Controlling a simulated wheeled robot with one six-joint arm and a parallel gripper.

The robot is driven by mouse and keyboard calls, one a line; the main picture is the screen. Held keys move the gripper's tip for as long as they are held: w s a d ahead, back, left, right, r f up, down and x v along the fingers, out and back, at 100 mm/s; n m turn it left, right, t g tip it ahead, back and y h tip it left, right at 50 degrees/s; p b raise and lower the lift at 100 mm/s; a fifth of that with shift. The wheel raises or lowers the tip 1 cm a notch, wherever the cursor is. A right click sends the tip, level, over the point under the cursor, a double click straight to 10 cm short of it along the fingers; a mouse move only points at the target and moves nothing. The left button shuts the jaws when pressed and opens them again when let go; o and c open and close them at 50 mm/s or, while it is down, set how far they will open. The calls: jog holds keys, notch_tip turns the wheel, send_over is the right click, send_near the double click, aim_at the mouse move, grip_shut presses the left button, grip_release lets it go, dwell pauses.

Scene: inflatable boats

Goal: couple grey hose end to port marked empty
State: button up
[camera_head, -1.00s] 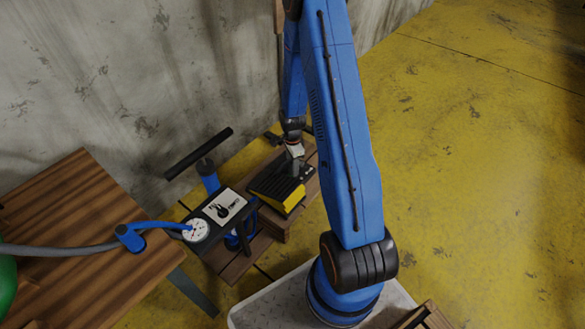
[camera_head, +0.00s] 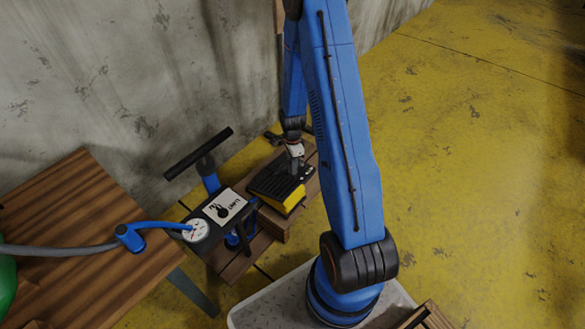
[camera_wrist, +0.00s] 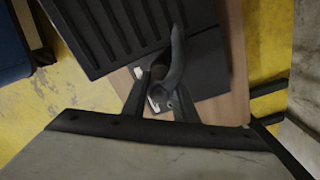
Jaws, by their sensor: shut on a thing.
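In the wrist view my gripper (camera_wrist: 165,104) is shut on the lower end of a curved dark grey hose (camera_wrist: 175,62). In the head view my gripper (camera_head: 297,166) is small and points down at the black and yellow foot pump (camera_head: 282,190). The foot pump's ribbed black top (camera_wrist: 110,30) shows in the wrist view, beside the hose. To the left stands a blue and black pump with a white label plate (camera_head: 236,198) and a round gauge (camera_head: 195,230). The label's lettering is too small to read surely, so I cannot tell which port is marked empty.
The pumps stand on low wooden boards (camera_head: 236,262) by a concrete wall (camera_head: 90,80). The yellow floor (camera_head: 470,180) at right is clear.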

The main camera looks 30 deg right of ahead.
jog(key=shift+r, duration=0.65)
dwell(0.7)
jog(key=shift+r, duration=1.35)
